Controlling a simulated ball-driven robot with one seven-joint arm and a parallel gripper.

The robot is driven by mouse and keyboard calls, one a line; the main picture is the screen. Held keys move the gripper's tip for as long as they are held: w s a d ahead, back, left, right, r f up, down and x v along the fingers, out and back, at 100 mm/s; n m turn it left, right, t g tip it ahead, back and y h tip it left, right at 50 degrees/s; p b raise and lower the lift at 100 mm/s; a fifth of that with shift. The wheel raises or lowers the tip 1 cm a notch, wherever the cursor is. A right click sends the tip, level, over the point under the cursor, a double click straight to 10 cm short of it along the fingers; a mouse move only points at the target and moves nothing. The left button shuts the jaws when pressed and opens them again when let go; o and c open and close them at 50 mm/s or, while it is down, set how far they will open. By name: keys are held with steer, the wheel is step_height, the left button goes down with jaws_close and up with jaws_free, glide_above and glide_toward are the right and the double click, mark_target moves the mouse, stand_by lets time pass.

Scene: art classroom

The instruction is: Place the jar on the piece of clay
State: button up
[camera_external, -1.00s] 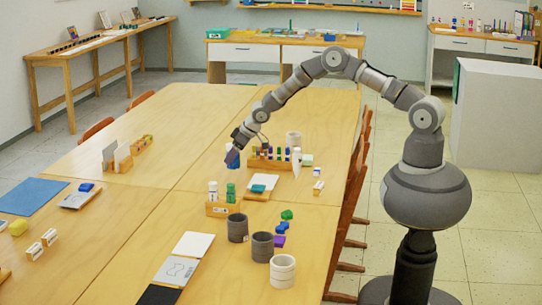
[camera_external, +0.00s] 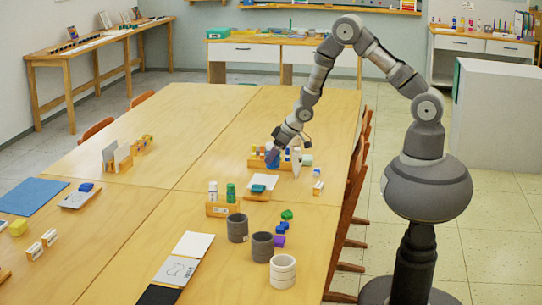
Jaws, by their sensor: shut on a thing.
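My gripper (camera_external: 273,154) is shut on a small blue jar (camera_external: 272,162), at the wooden rack of coloured bottles on the far right part of the table. The jar is partly hidden by my fingers, and I cannot tell how high it is held. Several small blocks that may be clay are in view. A pale green one (camera_external: 306,160) lies just right of the rack. A teal one (camera_external: 258,189) lies on a white pad nearer. Green (camera_external: 287,214), blue (camera_external: 281,228) and purple (camera_external: 278,241) ones lie near the right edge. I cannot tell which is the task's piece.
The wooden rack (camera_external: 254,164) and an upright white panel (camera_external: 296,163) stand close to my gripper. Nearer are a bottle holder (camera_external: 222,209), dark cups (camera_external: 237,228) and a white cup (camera_external: 283,271). Chairs (camera_external: 350,215) line the right edge.

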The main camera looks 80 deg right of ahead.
step_height(320, 180, up, 13)
steer(key=shift+d+f, duration=0.1)
steer(key=shift+f, duration=0.1)
steer(key=w+d+m+h, duration=0.25)
steer(key=w+d, duration=0.25)
steer(key=d, duration=0.7)
steer(key=w+d+m+h, duration=0.1)
steer(key=w+d+m, duration=0.35)
steer(key=d, duration=0.75)
steer(key=shift+n+g, duration=0.4)
steer(key=shift+n, duration=0.1)
steer(key=f+b, duration=0.2)
steer(key=f, duration=0.5)
steer(key=f+b, duration=0.2)
steer(key=f, duration=0.5)
steer(key=shift+w+a+f, duration=0.1)
steer(key=shift+w+f, duration=0.05)
steer(key=shift+w, duration=0.05)
steer(key=shift+f, duration=0.25)
steer(key=shift+f+b, duration=0.2)
steer(key=shift+b, duration=0.2)
steer(key=o, duration=1.3)
steer(key=shift+r, duration=0.15)
